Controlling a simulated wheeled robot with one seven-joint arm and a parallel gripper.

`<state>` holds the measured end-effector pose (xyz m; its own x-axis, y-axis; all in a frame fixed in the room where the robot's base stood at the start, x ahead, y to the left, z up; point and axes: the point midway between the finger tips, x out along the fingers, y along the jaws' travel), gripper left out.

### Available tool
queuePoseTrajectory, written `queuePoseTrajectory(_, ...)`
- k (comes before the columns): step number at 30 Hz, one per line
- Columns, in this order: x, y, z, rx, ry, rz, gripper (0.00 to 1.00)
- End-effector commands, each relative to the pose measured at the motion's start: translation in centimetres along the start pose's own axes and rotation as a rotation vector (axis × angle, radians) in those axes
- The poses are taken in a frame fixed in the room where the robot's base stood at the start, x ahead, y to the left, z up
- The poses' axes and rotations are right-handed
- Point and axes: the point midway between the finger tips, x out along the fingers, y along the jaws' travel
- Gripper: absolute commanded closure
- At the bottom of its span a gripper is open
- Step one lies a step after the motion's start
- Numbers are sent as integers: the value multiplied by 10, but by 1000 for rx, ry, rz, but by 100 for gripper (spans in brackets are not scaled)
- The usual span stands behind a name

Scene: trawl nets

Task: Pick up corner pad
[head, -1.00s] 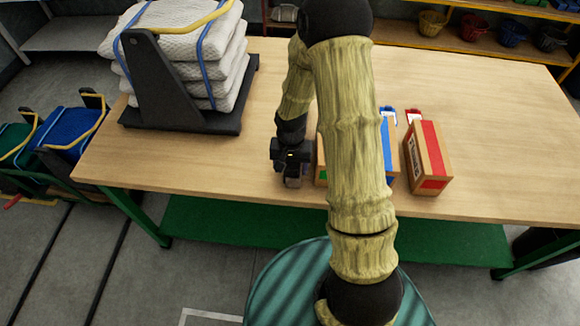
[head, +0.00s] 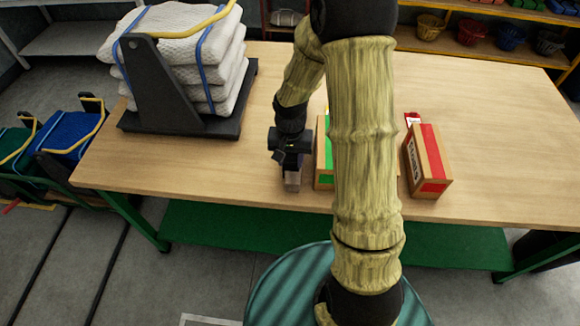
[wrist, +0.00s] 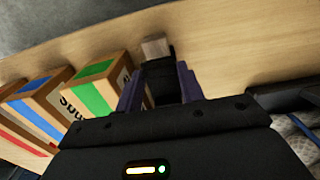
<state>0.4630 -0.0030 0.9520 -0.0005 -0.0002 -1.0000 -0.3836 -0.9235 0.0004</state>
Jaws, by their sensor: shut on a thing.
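My gripper (head: 291,166) is low over the front part of the table, left of the cartons. In the wrist view its two purplish fingers (wrist: 160,72) are closed on the corner pad (wrist: 155,48). The pad shows as a small grey-brown block beyond the fingertips, with a dark part between the fingers. In the head view the pad (head: 292,183) shows just below the gripper, near the table's front edge. I cannot tell whether it touches the table.
Cartons with green (wrist: 93,92), blue (wrist: 42,106) and red (head: 430,165) stripes stand on the wooden table (head: 500,130). My arm hides the blue one in the head view. A black stand (head: 165,95) with strapped white bundles is at the left. The table's right side is clear.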

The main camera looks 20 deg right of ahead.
Motion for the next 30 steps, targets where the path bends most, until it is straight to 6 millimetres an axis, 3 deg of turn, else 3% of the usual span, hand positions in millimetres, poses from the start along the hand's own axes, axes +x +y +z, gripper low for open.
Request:
queuePoseTrajectory(3, -23, -1, -1, 0, 5, -2, 84)
queuePoseTrajectory(9, -42, 0, 0, 0, 1, -1, 84)
queuePoseTrajectory(30, -46, -1, -1, -10, -1, 0, 84)
